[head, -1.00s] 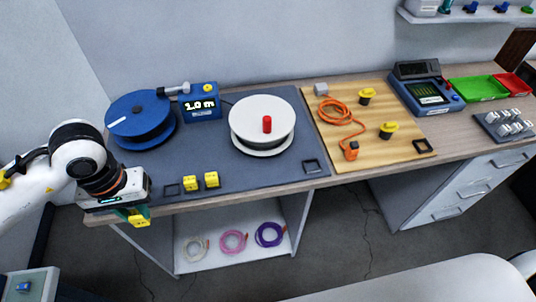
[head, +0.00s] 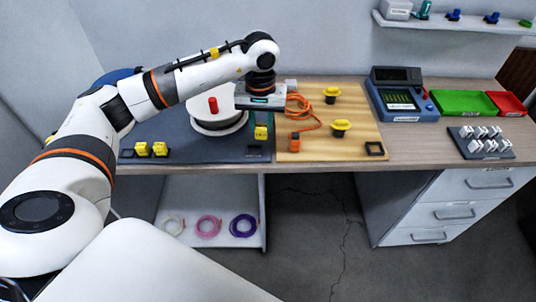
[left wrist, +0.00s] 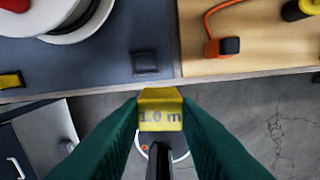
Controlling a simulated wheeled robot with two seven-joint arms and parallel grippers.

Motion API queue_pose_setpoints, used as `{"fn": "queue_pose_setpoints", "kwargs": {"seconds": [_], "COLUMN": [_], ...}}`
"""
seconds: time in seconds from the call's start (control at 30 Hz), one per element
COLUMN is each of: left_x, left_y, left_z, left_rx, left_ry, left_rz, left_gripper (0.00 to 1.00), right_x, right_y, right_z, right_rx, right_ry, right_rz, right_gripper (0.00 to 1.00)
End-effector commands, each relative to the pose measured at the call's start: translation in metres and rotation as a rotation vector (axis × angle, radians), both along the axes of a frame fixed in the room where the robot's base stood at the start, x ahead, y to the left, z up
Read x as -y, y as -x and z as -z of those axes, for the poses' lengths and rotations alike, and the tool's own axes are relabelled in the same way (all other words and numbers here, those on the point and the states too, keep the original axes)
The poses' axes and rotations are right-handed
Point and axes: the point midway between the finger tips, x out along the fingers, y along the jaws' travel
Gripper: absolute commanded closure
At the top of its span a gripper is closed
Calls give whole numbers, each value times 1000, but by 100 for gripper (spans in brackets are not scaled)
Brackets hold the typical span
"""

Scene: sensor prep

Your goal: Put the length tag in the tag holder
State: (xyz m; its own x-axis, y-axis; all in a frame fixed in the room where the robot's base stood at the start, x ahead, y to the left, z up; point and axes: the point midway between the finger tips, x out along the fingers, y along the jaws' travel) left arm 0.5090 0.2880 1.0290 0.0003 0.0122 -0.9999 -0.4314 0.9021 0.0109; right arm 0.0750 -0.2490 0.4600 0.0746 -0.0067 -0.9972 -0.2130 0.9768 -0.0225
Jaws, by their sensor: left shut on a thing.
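My left gripper (head: 261,124) is shut on a yellow length tag (head: 261,133). In the left wrist view the tag (left wrist: 160,110) reads "1.0 m" and sits between the green fingers (left wrist: 160,124). It is held in the air, seen against the floor just short of the table edge. A dark square holder (head: 257,151) lies empty at the right front of the grey mat (head: 205,150). It also shows in the left wrist view (left wrist: 146,63), ahead of the tag and a little left. The tag and this holder are apart. My right gripper is out of view.
A white spool (head: 217,119) is behind. Right are an orange cable (head: 303,112), yellow-topped parts (head: 341,126) and another dark square frame (head: 375,149) on a wooden board (head: 325,150).

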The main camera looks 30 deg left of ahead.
Motion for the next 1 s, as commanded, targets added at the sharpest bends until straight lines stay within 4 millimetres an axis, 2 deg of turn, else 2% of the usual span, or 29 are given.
{"fn": "queue_pose_setpoints", "kwargs": {"seconds": [0.03, 0.1, 0.2, 0.33, 0.5, 0.67, 0.87, 1.0], "left_x": [-13, -24, -32, -32, -32, -32, -32, -32], "left_y": [-9, -16, -20, -20, -21, -20, -20, -21], "left_z": [1, 2, 10, 34, 58, 70, 97, 101], "left_rx": [0, -1, -4, -6, -3, -3, -3, 0], "left_ry": [1, 4, 7, 7, 7, 7, 7, 7], "left_rz": [-45, -80, -105, -107, -106, -105, -104, -104], "left_gripper": [93, 93, 93, 93, 93, 93, 93, 93], "right_x": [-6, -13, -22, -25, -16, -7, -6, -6], "right_y": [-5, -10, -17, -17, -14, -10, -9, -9], "right_z": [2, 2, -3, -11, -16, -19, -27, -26], "right_rx": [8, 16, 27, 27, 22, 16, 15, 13], "right_ry": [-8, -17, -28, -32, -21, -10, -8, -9], "right_rz": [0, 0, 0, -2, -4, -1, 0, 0], "right_gripper": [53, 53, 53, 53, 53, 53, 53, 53]}}
